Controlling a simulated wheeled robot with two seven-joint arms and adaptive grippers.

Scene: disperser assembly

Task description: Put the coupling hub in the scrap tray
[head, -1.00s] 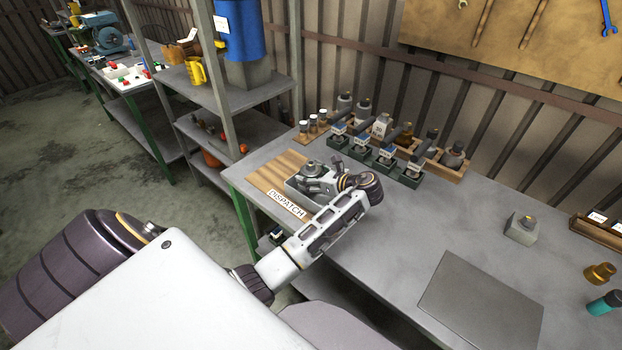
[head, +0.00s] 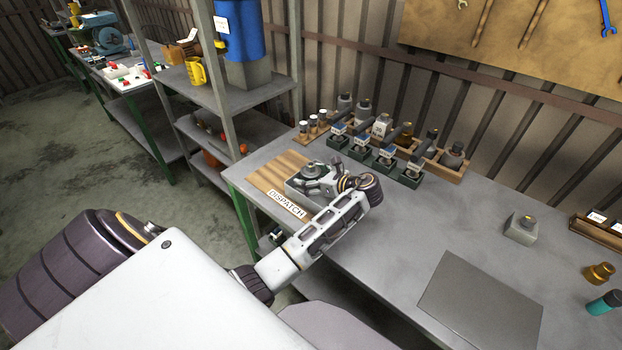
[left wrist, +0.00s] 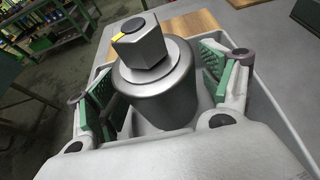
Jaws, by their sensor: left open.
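The coupling hub appears to be the grey metal cylinder (left wrist: 158,88) with a hexagonal top and a small yellow mark in the left wrist view. It stands upright inside a light grey tray (left wrist: 270,108). My left gripper (left wrist: 155,92) is open, with its green-padded fingers on either side of the hub and visible gaps beside it. In the head view the tray (head: 299,193) sits at the bench's left end, partly hidden by my left gripper (head: 315,172). The hub's base is hidden. My right gripper is not in view.
A grey block (head: 521,229), a brass part (head: 600,272) and a flat grey plate (head: 480,302) lie to the right. The bench's middle is clear.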

